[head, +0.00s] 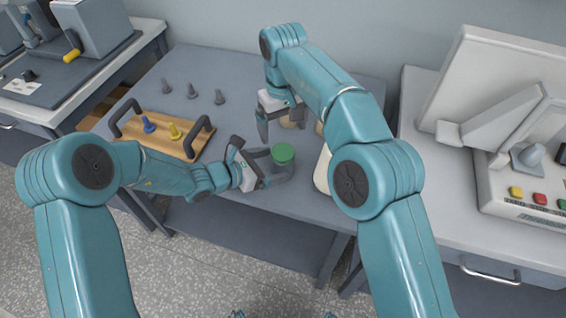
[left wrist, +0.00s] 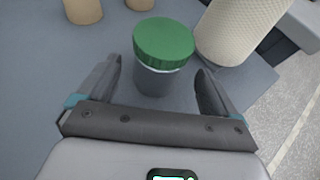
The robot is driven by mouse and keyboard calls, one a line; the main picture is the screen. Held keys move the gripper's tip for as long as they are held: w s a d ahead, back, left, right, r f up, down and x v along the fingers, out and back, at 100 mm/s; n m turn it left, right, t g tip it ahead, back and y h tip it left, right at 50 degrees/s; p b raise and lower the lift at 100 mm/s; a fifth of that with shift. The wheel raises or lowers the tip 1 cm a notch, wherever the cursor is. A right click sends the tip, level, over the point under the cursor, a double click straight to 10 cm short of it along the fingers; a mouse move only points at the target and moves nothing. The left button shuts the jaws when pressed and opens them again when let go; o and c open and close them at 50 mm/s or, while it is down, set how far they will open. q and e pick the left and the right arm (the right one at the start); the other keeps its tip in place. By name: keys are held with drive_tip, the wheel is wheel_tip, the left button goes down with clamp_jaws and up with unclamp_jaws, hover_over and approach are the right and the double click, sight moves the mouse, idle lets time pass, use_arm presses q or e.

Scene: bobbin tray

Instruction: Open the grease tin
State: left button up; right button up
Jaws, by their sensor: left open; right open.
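The grease tin (head: 284,155) is a small grey tin with a green ribbed lid, upright on the grey table. In the left wrist view the tin (left wrist: 160,55) stands between and just beyond my left fingers, its lid on. My left gripper (head: 275,164) is open, with a finger on each side of the tin; I cannot tell whether either touches it. My right gripper (head: 283,112) is above the table behind the tin. It is partly hidden by its own arm, and it is apart from the tin.
A wooden tray (head: 160,135) with dark handles holds a blue and a yellow bobbin at the left. Several grey pegs (head: 192,91) stand behind it. Tan cylinders (left wrist: 83,10) and a cream ribbed spool (left wrist: 238,28) stand near the tin. A control panel (head: 530,185) is at right.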

sight(283, 152)
use_arm(q)
drive_tip(key=shift+x, duration=1)
use_arm(e)
drive_tip(key=shift+w+f, duration=0.1)
drive_tip(key=shift+w, duration=0.05)
drive_tip(key=shift+s, duration=0.2)
use_arm(q)
drive_tip(key=shift+w, duration=0.1)
drive_tip(key=shift+c, duration=0.2)
use_arm(e)
drive_tip(key=shift+w, duration=0.15)
use_arm(q)
drive_tip(key=c, duration=1.5)
clamp_jaws()
use_arm(e)
drive_tip(key=shift+f, duration=3.9)
